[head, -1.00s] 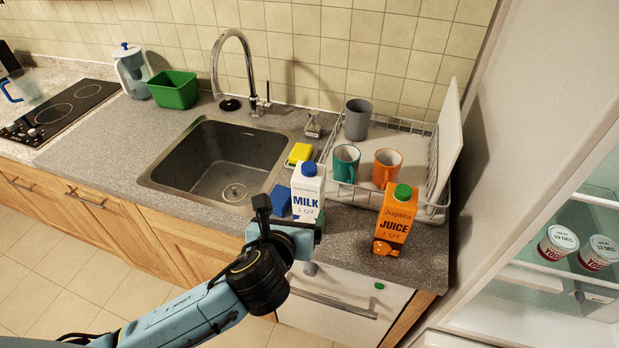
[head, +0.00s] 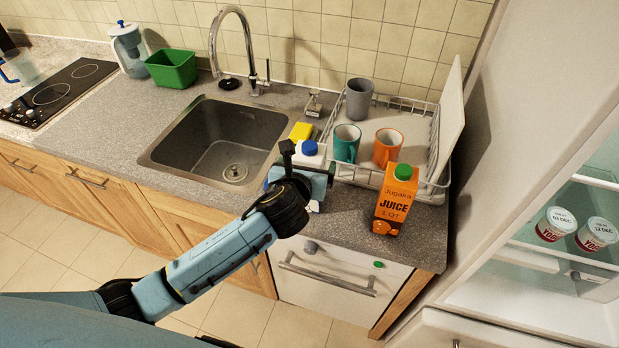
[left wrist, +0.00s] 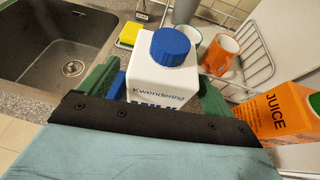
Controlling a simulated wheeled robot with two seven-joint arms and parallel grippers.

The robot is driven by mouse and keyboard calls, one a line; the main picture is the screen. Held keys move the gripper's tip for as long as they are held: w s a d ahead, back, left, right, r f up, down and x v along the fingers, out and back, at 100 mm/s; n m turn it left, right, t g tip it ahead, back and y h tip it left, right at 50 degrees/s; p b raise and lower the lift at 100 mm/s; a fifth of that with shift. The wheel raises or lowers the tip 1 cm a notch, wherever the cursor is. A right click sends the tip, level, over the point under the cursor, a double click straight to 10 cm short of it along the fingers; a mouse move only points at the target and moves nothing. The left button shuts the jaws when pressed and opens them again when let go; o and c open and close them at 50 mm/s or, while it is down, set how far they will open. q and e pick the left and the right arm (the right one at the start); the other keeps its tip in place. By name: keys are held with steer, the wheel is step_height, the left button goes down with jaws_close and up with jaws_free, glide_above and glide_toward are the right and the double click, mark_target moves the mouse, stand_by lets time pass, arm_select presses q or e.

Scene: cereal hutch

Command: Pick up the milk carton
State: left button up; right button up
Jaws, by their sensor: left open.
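The milk carton (head: 310,153) is white with a blue cap and stands on the counter between the sink and the dish rack. In the head view my left gripper (head: 302,172) is in front of it and hides most of its body. In the left wrist view the milk carton (left wrist: 161,70) stands upright between the two green fingers of my left gripper (left wrist: 155,90). The fingers are open, one on each side of the carton, and the lower part of the carton is hidden. My right gripper is not in view.
An orange juice carton (head: 396,200) stands close to the right of the milk. The dish rack (head: 436,188) with several mugs is behind it. A yellow sponge (head: 300,132) lies by the sink (head: 190,177). The open fridge (head: 590,200) is at the right.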

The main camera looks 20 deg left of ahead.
arm_select(q)
steer(key=shift+x, duration=1.2)
jaws_close()
steer(key=shift+d+r, duration=0.1)
steer(key=shift+r, duration=0.05)
